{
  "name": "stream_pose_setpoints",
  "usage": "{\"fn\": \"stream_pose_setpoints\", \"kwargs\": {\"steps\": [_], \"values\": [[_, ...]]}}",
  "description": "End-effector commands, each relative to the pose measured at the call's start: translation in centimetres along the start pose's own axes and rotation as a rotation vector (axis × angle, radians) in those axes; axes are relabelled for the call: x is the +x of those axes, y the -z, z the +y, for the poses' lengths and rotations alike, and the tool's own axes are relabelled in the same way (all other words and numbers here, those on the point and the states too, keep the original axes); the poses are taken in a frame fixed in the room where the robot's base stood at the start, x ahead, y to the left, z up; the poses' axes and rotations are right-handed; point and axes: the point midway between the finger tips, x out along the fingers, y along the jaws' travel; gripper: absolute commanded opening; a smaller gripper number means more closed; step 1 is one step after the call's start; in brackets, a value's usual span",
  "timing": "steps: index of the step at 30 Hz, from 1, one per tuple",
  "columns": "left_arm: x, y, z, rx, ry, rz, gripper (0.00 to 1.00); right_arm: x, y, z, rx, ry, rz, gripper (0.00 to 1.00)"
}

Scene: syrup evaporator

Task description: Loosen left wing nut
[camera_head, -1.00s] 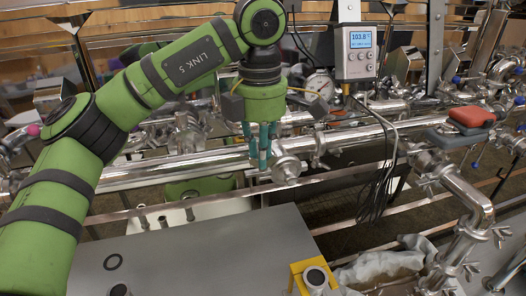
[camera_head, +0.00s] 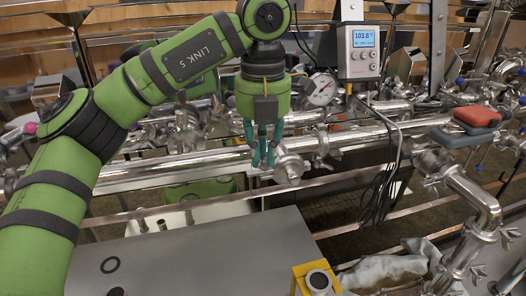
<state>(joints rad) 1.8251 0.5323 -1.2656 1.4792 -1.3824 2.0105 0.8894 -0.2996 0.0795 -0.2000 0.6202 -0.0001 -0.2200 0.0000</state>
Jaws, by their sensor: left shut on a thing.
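My left gripper (camera_head: 263,160) points down at the long steel pipe (camera_head: 150,176), its teal fingers drawn together beside a round steel end fitting (camera_head: 289,169). The fingers are shut on a small part that they hide almost wholly; by its place I take it for the left wing nut. Its wings and thread do not show, so I cannot tell how loose it is. My right gripper is not in view.
A digital readout box (camera_head: 359,52) and a dial gauge (camera_head: 321,90) stand behind the pipe. A red-topped grey item (camera_head: 477,117) and a bent pipe (camera_head: 474,200) are at right.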

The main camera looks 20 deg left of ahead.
Motion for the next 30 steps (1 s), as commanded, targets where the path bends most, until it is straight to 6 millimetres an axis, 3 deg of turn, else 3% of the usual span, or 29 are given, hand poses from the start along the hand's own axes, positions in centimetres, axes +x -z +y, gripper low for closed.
{"fn": "stream_pose_setpoints", "kwargs": {"steps": [1,15,30], "values": [[0.9,0.3,-0.2,-0.032,-0.006,0.026,0.00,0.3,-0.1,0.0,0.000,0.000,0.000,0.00],[0.9,0.3,-0.6,-0.389,-0.009,0.024,0.00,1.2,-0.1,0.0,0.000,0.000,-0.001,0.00],[0.8,0.2,-0.7,-0.508,-0.009,0.023,0.00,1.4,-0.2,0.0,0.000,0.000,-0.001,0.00]]}}
